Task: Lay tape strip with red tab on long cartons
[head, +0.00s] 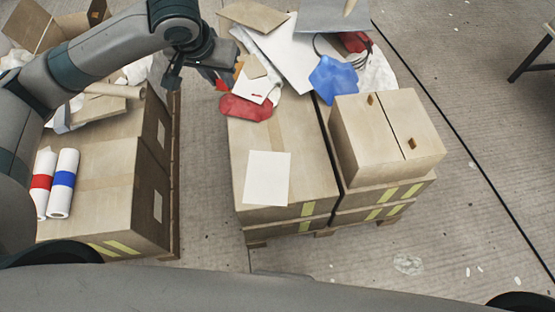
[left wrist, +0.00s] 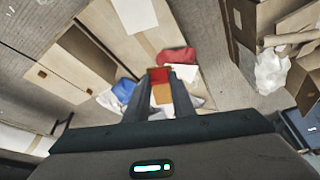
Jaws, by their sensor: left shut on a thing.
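My left gripper (head: 212,75) is above the far part of the long cartons (head: 285,130), over the clutter there. In the left wrist view its fingers are shut on a small piece with a red tab (left wrist: 159,75) and an orange-tan part below it. This looks like the tape strip; a bit of red also shows beside the fingers in the head view (head: 221,85). The strip's full length is hidden. The long cartons lie flat on a pallet, with a white sheet (head: 267,178) on the near part of their top. My right gripper is not in view.
A red pouch (head: 246,107), a blue cloth-like piece (head: 334,78) and loose white sheets crowd the far end. A shorter carton (head: 388,135) stands at the right. Another carton stack (head: 100,175) at the left carries two rolls (head: 62,184). Bare floor separates the stacks.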

